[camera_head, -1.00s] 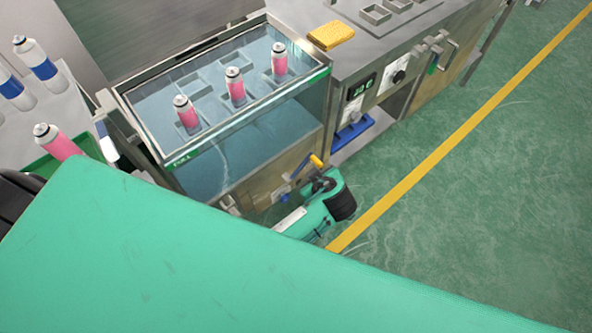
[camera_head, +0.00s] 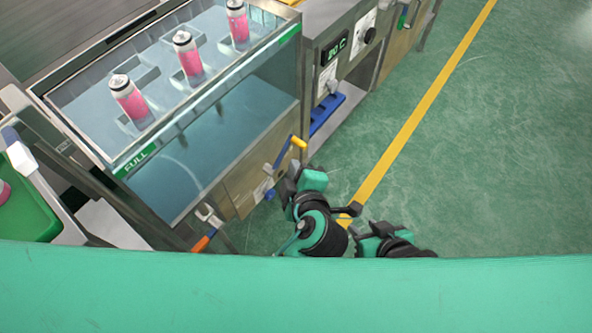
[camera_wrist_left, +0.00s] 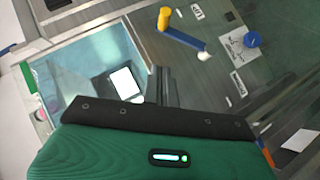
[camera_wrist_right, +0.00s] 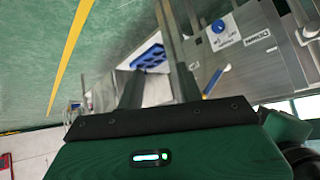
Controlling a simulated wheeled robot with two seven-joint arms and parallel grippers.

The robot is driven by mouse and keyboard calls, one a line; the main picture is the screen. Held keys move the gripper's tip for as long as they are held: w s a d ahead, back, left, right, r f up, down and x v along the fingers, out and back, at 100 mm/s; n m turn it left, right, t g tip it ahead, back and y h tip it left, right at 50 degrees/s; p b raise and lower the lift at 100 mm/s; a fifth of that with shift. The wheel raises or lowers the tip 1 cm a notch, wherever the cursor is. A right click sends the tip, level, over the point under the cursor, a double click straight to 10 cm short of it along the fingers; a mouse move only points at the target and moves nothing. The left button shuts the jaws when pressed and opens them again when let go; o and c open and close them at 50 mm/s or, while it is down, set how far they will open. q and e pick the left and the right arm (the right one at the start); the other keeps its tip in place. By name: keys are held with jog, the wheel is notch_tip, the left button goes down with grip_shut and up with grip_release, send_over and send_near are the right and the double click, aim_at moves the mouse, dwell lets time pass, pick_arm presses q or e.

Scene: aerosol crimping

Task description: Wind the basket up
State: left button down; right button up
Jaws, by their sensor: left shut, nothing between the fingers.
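The basket (camera_head: 148,78) is a grid of cells in the water tank (camera_head: 215,165), with three pink cans (camera_head: 130,98) standing in it. The crank on the tank's front has a blue arm (camera_head: 284,154) and a yellow handle (camera_head: 299,142); they also show in the left wrist view (camera_wrist_left: 185,38). My left gripper (camera_head: 290,180) is just below the crank, apart from the handle; in its wrist view the fingers (camera_wrist_left: 163,78) are together and empty. My right gripper (camera_wrist_right: 157,78) has its fingers apart and empty. In the head view its fingertips are hard to make out.
A lever with an orange end (camera_head: 203,242) sits low on the tank's front left. A green tray (camera_head: 30,205) is at far left. A heater panel (camera_head: 335,47) stands right of the tank. The green floor right of the yellow line (camera_head: 420,110) is clear.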

pick_arm(q)
send_near(294, 142)
jog(key=w+a, duration=0.2)
jog(key=a, duration=0.1)
jog(key=shift+w+d+f+b, duration=0.2)
jog(key=shift+w+d+f, duration=0.25)
jog(key=shift+w+f, duration=0.25)
jog(key=shift+w+d+f+b, duration=0.2)
jog(key=shift+w+d+f, duration=0.25)
jog(key=shift+w, duration=0.35)
pick_arm(e)
jog(key=shift+w+a+t+y, duration=0.2)
jog(key=shift+w+a+t, duration=0.1)
jog(key=shift+a, duration=0.15)
jog(key=shift+w+a+t+y, duration=0.2)
jog(key=shift+a+t, duration=0.1)
jog(key=shift+a, duration=0.15)
jog(key=shift+s+d, duration=0.1)
